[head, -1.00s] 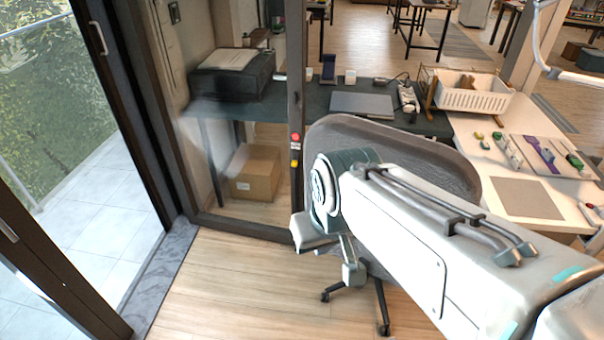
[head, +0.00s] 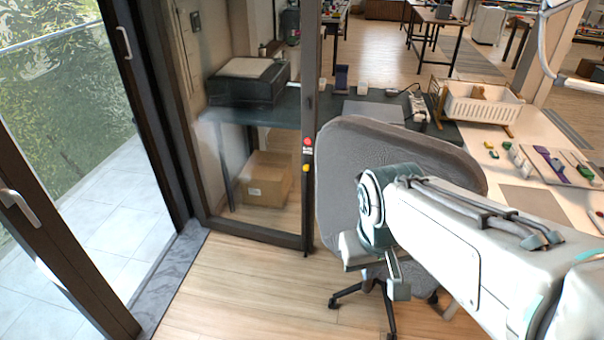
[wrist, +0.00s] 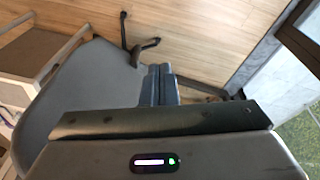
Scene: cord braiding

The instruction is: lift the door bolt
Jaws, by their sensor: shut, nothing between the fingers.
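A dark-framed glass door (head: 60,265) stands at the left edge of the head view, with a pale lever handle (head: 20,207) on its frame. A second pale handle (head: 124,42) is on the dark frame farther back. I cannot tell a separate bolt from these handles. In the wrist view my gripper (wrist: 158,70) has its two dark fingers together, with nothing between them. It is over the floor beside the grey office chair, well to the right of the door.
The grey office chair (head: 345,190) stands behind and beside my arm. A glass panel with a dark post (head: 309,120) stands between door and chair. A cardboard box (head: 265,182) is behind the glass. Wooden floor (head: 240,290) in front of the door is clear.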

